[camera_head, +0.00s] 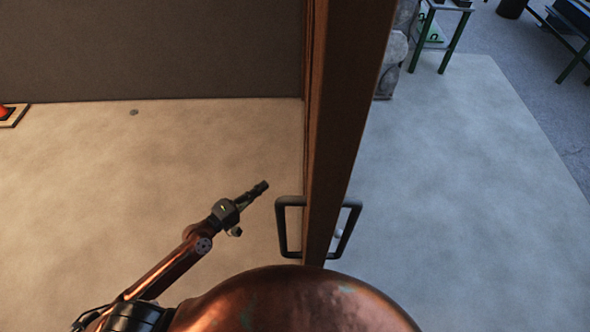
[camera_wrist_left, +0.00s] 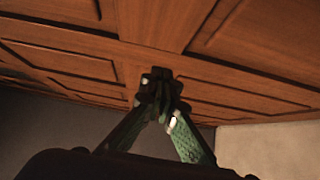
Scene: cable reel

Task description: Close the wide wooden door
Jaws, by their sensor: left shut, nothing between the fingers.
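The wide wooden door (camera_head: 340,120) stands edge-on to me in the middle of the head view, a tall brown panel. Dark bar handles stick out on both sides: the left one (camera_head: 283,228) and the right one (camera_head: 347,232). My left gripper (camera_head: 262,187) is to the left of the door, shut and empty, a little apart from the left handle. In the left wrist view the gripper (camera_wrist_left: 158,85) points at the panelled wooden face (camera_wrist_left: 180,40) of the door; I cannot tell whether it touches. My right gripper is not in view.
A dark wall (camera_head: 160,50) stands at the back left, with an orange object (camera_head: 6,112) at the left edge. Pale floor (camera_head: 450,190) lies open right of the door. A green-legged stand (camera_head: 440,40) and stone-like block (camera_head: 392,65) are at the back right.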

